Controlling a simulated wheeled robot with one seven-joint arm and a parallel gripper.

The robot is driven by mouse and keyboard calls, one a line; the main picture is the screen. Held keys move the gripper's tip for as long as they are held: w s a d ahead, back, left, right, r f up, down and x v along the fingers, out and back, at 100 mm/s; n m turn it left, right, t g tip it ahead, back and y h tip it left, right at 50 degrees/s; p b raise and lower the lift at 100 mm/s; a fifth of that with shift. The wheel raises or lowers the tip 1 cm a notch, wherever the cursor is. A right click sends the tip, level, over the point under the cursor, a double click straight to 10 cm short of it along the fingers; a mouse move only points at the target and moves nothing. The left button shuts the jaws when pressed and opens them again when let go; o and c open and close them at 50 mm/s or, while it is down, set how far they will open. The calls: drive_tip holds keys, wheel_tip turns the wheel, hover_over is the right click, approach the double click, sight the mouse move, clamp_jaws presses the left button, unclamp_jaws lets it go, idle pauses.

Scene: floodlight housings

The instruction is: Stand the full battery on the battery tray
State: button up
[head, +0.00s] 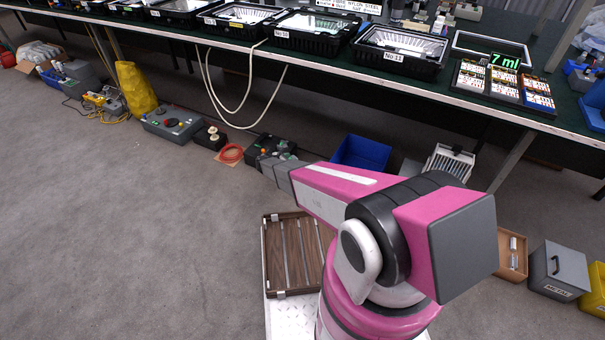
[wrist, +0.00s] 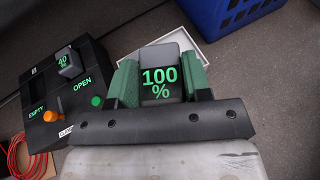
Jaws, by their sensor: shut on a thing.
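The full battery (wrist: 160,60) is a grey block marked "100 %" in green, in the middle of the wrist view. My gripper (wrist: 162,80) is shut on it, with a green-padded finger on each side. A shallow white-rimmed tray (wrist: 207,52), which looks like the battery tray, shows partly behind the battery and right finger. The battery covers much of it, and I cannot tell whether the two touch. In the head view my arm hides the battery and this tray.
A blue crate (head: 362,152) is close behind. The workbench (head: 455,92) overhangs the back; open carpet lies left.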

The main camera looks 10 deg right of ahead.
drive_tip(key=w+d+f, duration=0.1)
drive_tip(key=d+f, duration=0.2)
drive_tip(key=w+d+f, duration=0.1)
drive_tip(key=d+f, duration=0.1)
drive_tip(key=d, duration=0.2)
drive_tip(key=w+d+f, duration=0.2)
drive_tip(key=d+f, duration=0.1)
drive_tip(key=shift+w+d+f, duration=0.1)
drive_tip(key=shift+d+f, duration=0.25)
drive_tip(key=shift+d, duration=0.05)
drive_tip(key=shift+f, duration=1.95)
drive_tip(key=shift+f, duration=0.15)
drive_tip(key=o, duration=1.1)
